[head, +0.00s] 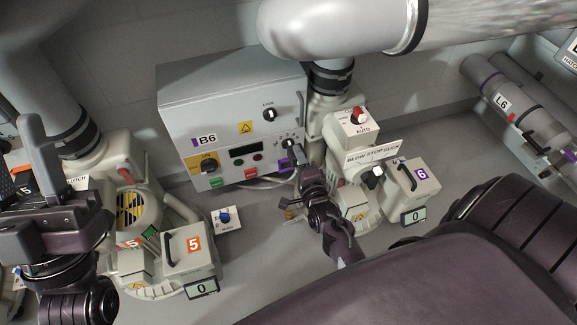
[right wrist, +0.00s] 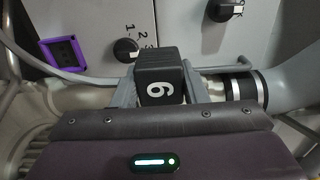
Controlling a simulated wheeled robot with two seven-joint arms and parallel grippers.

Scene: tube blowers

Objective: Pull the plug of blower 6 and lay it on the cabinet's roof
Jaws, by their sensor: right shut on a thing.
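The black plug marked 6 (right wrist: 159,82) is between the grey fingers of my right gripper (right wrist: 166,92) in the right wrist view. In the head view my right gripper (head: 299,158) is at the lower right of the front of cabinet B6 (head: 222,140). The plug is apart from the purple-framed socket (right wrist: 61,52), which shows to its left. The cabinet's flat grey roof (head: 225,82) is bare. Blower 6 (head: 400,190) stands right of the cabinet. My left gripper (head: 42,150) is at the far left, and its finger gap is not clear.
A large pipe (head: 340,28) crosses above the cabinet's right side. A grey cable (right wrist: 85,75) runs behind the plug. Blower 5 (head: 185,252) stands at the lower left, with a small knob plate (head: 226,218) beside it. Knobs stick out from the cabinet's front.

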